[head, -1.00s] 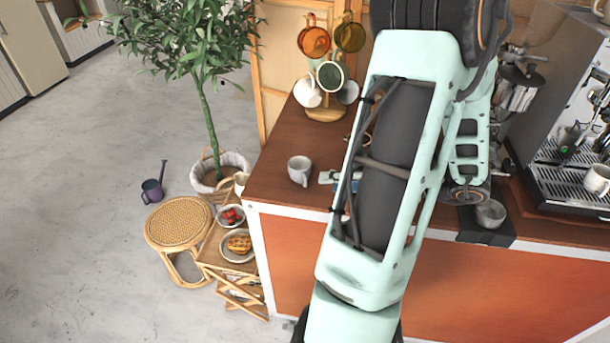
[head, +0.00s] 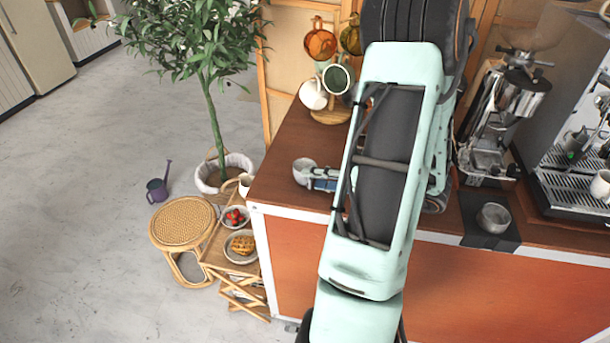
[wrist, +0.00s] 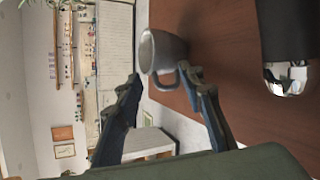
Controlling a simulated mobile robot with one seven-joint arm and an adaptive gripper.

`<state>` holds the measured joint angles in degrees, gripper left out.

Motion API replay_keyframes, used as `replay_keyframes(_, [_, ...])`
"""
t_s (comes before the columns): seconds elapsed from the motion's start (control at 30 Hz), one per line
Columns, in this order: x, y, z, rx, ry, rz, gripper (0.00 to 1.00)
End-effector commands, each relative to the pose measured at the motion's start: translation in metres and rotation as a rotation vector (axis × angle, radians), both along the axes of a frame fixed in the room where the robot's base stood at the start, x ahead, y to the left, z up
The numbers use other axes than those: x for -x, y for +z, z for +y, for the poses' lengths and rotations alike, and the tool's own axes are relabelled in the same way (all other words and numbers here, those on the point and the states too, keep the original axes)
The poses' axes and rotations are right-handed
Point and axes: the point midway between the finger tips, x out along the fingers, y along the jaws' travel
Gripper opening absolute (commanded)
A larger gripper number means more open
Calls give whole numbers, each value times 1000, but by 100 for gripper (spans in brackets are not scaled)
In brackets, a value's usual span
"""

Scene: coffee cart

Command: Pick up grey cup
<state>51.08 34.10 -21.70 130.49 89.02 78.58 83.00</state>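The grey cup (head: 301,168) stands near the left end of the brown counter (head: 282,143). In the wrist view the grey cup (wrist: 160,50) is just beyond my fingertips, with its handle toward the right finger. My gripper (wrist: 160,77) is open, with its two fingers spread wide and nothing held between them. In the head view my gripper (head: 318,181) is right beside the cup and covers part of its right side. The handle overlaps the right fingertip in the wrist view; I cannot tell whether they touch.
A mug stand (head: 330,116) with several mugs is behind the cup. A metal cup (head: 493,218) sits on a black mat (head: 478,236) to the right, near the coffee machine (head: 570,185). A plant, a stool (head: 182,222) and a small shelf stand left of the counter.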

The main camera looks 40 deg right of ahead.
Motion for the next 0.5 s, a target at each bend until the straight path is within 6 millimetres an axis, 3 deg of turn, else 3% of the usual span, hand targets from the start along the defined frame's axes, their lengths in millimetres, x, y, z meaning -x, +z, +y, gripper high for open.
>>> replay_keyframes(0.3, [-6, -3, 2, 2, 0, 0, 36])
replay_keyframes(0.5, [-6, -3, 2, 2, 0, 0, 14])
